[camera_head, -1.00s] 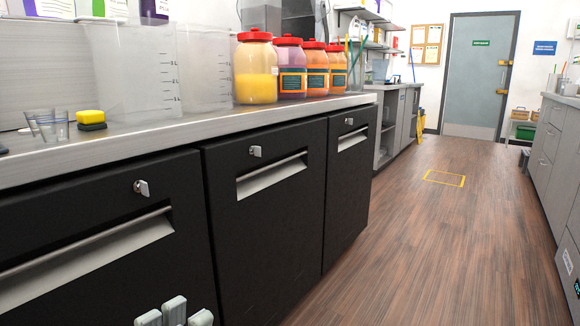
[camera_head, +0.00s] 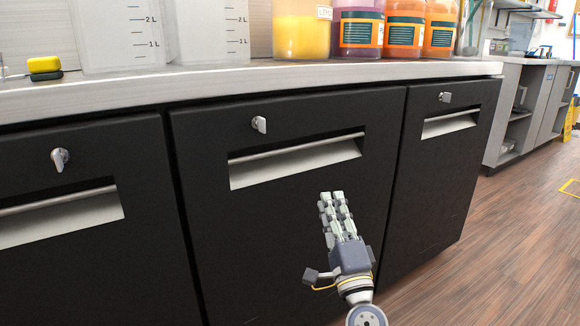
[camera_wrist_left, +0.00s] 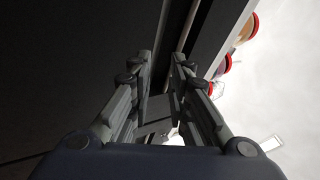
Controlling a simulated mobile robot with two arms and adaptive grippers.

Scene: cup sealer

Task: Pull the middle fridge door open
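The middle fridge door (camera_head: 260,255) is a black panel and is closed. Its recessed silver handle (camera_head: 295,160) runs across the upper part, with a small lock (camera_head: 259,124) above it. My left gripper (camera_head: 332,195) is in front of this door, with its fingertips just below the right end of the handle. In the left wrist view, its two fingers (camera_wrist_left: 163,65) are apart with nothing between them. The handle (camera_wrist_left: 187,27) shows ahead, beyond the fingertips. Touching is not visible. My right gripper is not in view.
Closed black doors stand at the left (camera_head: 80,240) and right (camera_head: 430,180). Wooden floor (camera_head: 500,250) is clear at the right.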

